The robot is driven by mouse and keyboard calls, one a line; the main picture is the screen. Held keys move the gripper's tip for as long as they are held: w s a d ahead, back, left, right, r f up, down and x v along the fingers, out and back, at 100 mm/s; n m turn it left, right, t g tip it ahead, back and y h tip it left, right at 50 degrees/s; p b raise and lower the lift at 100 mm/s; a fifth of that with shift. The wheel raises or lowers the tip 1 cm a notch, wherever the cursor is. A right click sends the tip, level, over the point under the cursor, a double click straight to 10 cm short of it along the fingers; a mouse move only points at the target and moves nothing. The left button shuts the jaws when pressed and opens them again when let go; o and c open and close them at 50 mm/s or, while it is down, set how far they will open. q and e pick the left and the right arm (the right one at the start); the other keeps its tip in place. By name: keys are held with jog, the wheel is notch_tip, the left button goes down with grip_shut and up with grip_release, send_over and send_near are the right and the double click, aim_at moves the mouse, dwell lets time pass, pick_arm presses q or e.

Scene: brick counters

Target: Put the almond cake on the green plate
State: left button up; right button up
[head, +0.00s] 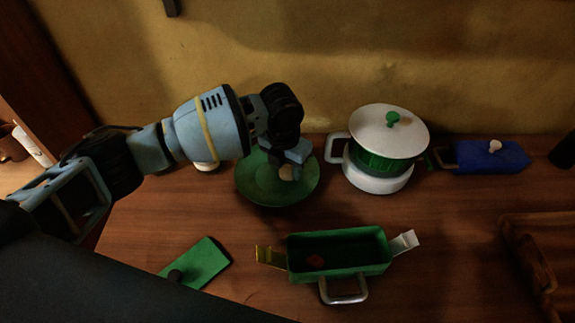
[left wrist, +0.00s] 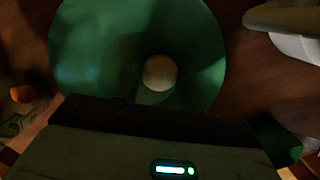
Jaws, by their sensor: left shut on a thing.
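The green plate (head: 258,190) lies on the wooden counter left of centre, and it fills the upper middle of the left wrist view (left wrist: 85,55). The almond cake, a small round pale piece (head: 287,173), shows at the fingertips of my left gripper (head: 290,166). It also shows in the left wrist view (left wrist: 160,73), over the middle of the plate. My left gripper is shut on the cake and points down over the plate. Whether the cake touches the plate is hard to tell. My right gripper is not in view.
A white and green pot (head: 385,150) with a lid stands right of the plate. A blue lidded dish (head: 490,157) lies farther right. A green rectangular pan (head: 335,272) sits in front, with a green lid (head: 205,265) to its left. Bare counter lies between plate and pan.

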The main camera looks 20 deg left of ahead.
aim_at(284, 175)
pick_arm(q)
jog(key=shift+f, duration=0.15)
jog(key=o, duration=0.9)
jog(key=shift+o, duration=0.2)
notch_tip(284, 175, up, 12)
jog(key=s, duration=0.1)
jog(key=shift+s+a+p, duration=0.2)
jog(key=shift+p, duration=0.15)
